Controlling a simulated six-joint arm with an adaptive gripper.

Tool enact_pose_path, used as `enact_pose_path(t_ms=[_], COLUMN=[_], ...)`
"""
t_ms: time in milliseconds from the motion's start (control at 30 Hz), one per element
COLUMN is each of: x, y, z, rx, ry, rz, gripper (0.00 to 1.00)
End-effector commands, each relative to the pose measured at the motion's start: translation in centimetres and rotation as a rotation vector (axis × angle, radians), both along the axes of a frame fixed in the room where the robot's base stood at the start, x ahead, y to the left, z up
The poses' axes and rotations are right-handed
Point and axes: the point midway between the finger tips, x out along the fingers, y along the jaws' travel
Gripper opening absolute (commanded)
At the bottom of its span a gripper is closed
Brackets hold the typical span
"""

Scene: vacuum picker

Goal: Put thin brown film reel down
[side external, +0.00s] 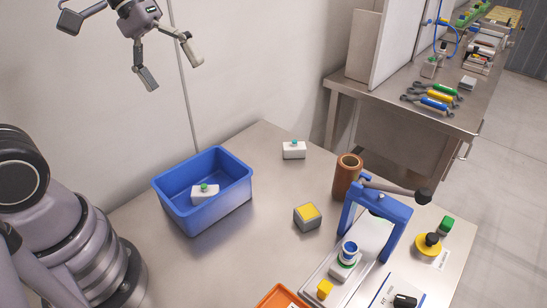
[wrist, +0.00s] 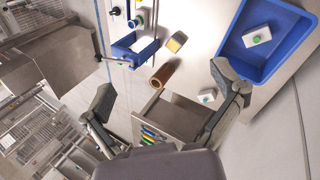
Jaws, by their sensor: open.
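The brown film reel (side external: 347,180) is a hollow brown cylinder standing upright on the metal table, close to the blue press frame (side external: 392,212). It also shows in the wrist view (wrist: 163,75), between my fingers in the picture but well away from them. My gripper (side external: 135,50) is high above the table at the upper left, fingers spread wide and empty. In the wrist view, my gripper (wrist: 165,92) has its pads far apart with nothing between them. Nothing touches the reel from my gripper.
A blue bin (side external: 190,218) holds a white box with a green button. Another white box (side external: 294,150) and a grey-yellow block (side external: 307,217) stand on the table. The press lever (side external: 395,190) reaches out near the reel. The table middle is mostly clear.

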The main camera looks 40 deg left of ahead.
Motion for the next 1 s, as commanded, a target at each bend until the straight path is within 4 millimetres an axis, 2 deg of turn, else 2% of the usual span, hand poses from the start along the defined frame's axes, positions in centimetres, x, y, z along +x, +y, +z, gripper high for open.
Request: enact_pose_path(t_ms=[33,100,200,300,500,1000], x=[-2.0,-4.1,-6.4,-7.8,-8.6,-8.6], y=[1.3,3.3,5.8,7.5,8.8,8.7], z=[0.8,1.3,1.8,2.1,2.4,2.4], rx=[0.092,0.227,0.390,0.506,0.592,0.590], ry=[-0.085,-0.185,-0.295,-0.369,-0.415,-0.414], rz=[-0.052,-0.120,-0.185,-0.225,-0.251,-0.249], gripper=[0.94,0.94,0.94,0.94,0.94,0.94])
